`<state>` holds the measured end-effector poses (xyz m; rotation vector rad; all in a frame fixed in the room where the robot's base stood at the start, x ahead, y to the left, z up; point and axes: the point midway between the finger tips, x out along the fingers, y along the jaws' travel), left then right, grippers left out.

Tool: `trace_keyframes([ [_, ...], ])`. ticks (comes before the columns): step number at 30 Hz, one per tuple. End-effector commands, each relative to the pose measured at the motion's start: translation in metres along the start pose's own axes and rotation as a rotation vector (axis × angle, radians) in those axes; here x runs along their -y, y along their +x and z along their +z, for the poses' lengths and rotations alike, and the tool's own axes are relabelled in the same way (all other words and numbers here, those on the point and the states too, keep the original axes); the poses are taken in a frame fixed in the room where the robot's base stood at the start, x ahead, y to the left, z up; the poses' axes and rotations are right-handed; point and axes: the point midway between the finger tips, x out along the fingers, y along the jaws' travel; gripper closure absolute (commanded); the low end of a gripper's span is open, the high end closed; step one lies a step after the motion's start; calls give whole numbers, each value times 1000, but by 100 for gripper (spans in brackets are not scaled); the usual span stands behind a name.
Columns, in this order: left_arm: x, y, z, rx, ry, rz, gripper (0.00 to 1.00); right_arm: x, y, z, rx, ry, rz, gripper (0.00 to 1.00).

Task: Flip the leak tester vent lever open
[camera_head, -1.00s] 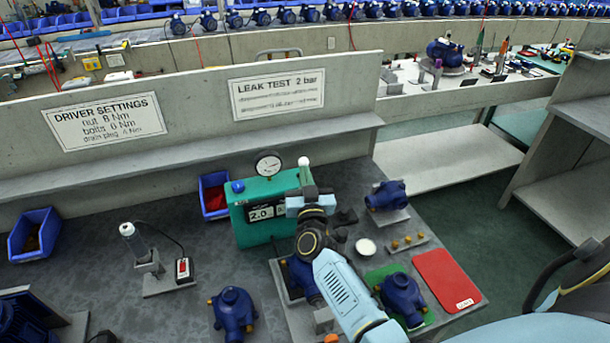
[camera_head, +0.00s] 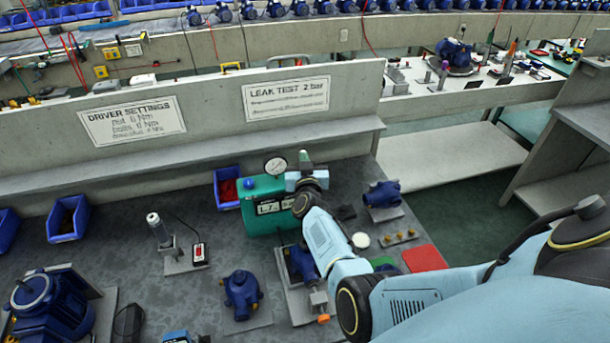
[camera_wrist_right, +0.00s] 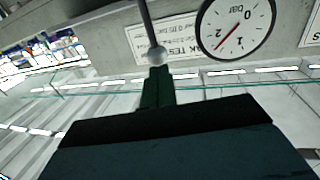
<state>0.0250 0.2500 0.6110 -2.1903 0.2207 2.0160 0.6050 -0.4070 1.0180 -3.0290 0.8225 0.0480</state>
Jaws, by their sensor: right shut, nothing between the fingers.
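The leak tester is a green box (camera_head: 268,221) with a round dial gauge (camera_head: 275,165) on top and a display reading about 1.7. The gauge also shows large in the right wrist view (camera_wrist_right: 236,26). A pale ball (camera_wrist_right: 156,56) on a thin grey rod, seemingly the vent lever, is just beyond my right gripper's dark green fingertips (camera_wrist_right: 156,76). In the head view my right gripper (camera_head: 305,164) is at the tester's upper right corner. It is shut with nothing held. I cannot tell whether it touches the lever. My left gripper does not show clearly.
Blue pumps stand on the bench, one (camera_head: 241,294) in front and one (camera_head: 382,195) to the right. A red mat (camera_head: 424,258) lies at the right. Blue bins (camera_head: 68,218) stand along the back. A concrete partition (camera_head: 215,110) rises behind the tester.

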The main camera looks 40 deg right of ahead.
Motion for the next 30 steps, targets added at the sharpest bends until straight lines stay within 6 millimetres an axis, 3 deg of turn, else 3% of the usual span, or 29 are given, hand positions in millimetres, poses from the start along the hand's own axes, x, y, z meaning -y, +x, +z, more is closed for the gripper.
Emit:
trace_keyframes([
  [12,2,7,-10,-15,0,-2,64,6,22,-4,0,1,-2,100],
  [30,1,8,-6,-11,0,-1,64,7,27,-6,0,0,-2,100],
])
